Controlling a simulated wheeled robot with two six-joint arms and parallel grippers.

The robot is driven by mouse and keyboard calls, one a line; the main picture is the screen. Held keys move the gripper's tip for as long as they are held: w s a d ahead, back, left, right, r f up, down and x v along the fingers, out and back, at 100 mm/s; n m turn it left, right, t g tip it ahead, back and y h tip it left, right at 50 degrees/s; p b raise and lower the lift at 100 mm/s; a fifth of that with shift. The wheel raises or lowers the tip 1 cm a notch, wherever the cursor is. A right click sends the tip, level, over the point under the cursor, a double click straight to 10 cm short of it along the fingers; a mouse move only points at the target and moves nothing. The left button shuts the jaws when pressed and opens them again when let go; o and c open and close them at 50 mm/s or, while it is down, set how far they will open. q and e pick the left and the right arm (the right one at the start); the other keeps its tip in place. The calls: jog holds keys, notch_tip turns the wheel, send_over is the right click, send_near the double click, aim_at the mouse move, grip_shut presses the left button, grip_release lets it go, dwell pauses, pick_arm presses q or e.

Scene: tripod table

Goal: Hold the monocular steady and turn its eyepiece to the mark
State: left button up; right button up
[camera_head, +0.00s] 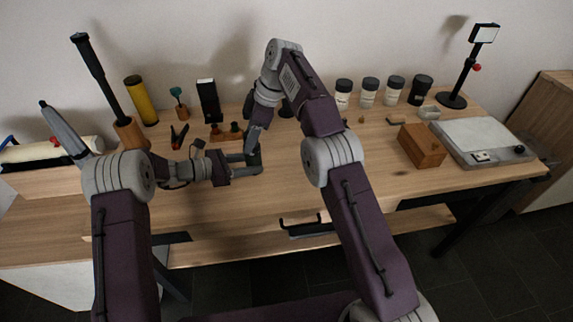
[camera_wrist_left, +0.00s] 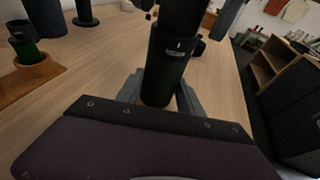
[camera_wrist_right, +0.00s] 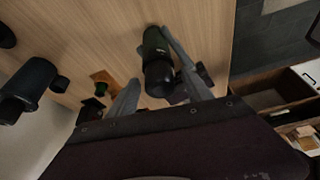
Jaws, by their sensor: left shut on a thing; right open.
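The monocular (camera_head: 254,159) is a dark upright cylinder above the near middle of the table. My left gripper (camera_head: 250,170) is shut on its lower body. In the left wrist view the black barrel (camera_wrist_left: 166,72) stands between the left fingers, with a small pale label and a white tick near its upper rim. My right gripper (camera_head: 254,146) comes down from above at the monocular's top and is open. In the right wrist view the monocular's dark end (camera_wrist_right: 158,75) lies between the spread right fingers; I cannot tell whether they touch it. Part of the eyepiece is hidden.
A wooden holder (camera_head: 226,135) with small items stands just behind the grippers. Lidded jars (camera_head: 369,92) line the back right. An orange-brown box (camera_head: 421,146) and a pale flat device (camera_head: 480,138) are at right. Table space between the right arm and the box is clear.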

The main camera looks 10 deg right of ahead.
jog(key=m+t, duration=0.1)
jog(key=m, duration=0.2)
jog(key=shift+s+m+h, duration=0.1)
jog(key=shift+m+h, duration=0.2)
jog(key=shift+m, duration=0.1)
jog(key=m+t, duration=0.1)
jog(key=m, duration=0.2)
jog(key=m+t+h, duration=0.1)
jog(key=m, duration=0.2)
jog(key=shift+a+h, duration=0.1)
jog(key=shift+h, duration=0.2)
jog(key=s+d+r+m, duration=0.1)
jog(key=s+d+r, duration=0.15)
jog(key=r, duration=0.35)
jog(key=s+d+r, duration=0.2)
jog(key=d+r, duration=0.2)
jog(key=r, duration=0.2)
jog(key=s+d+f+m+g, duration=0.1)
jog(key=s+d+f, duration=0.2)
jog(key=s+f, duration=0.3)
jog(key=s+d+f+m+g+h, duration=0.1)
jog(key=s+d+f+m, duration=0.1)
jog(key=s+d+f, duration=0.2)
jog(key=s+d+f+m+g+h, duration=0.1)
jog(key=s+d+f, duration=0.3)
jog(key=s+f, duration=0.6)
notch_tip(320, 180, down, 3)
jog(key=shift+s+r+m, duration=0.2)
jog(key=shift+m, duration=0.2)
